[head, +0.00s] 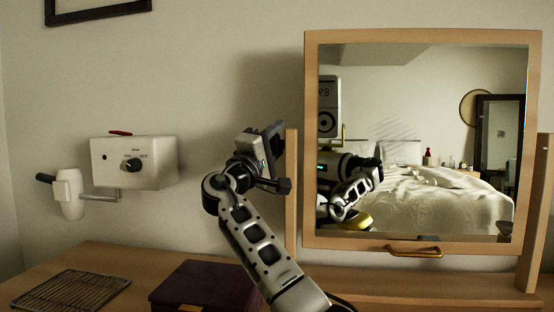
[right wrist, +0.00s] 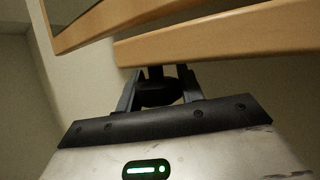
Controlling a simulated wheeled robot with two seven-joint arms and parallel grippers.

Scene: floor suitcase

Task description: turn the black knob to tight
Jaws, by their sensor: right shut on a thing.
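My right gripper (head: 276,160) is at the left post of the wooden mirror stand (head: 291,200). In the right wrist view its two fingers (right wrist: 160,88) are shut on a black knob (right wrist: 158,94), one finger on each side. The knob sits beside the wooden frame, on a dark shaft. In the head view the gripper hides this knob, and no tight marking can be read. The mirror (head: 420,140) stands in its wooden frame and reflects a bed and part of my body. My left gripper is not in view.
A white wall box (head: 160,170) with another black dial (head: 131,165) and a white holder (head: 69,194) are at the left. A wire rack (head: 70,289) and a dark purple box (head: 207,285) lie on the wooden top. A brass handle (head: 414,252) is below the mirror.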

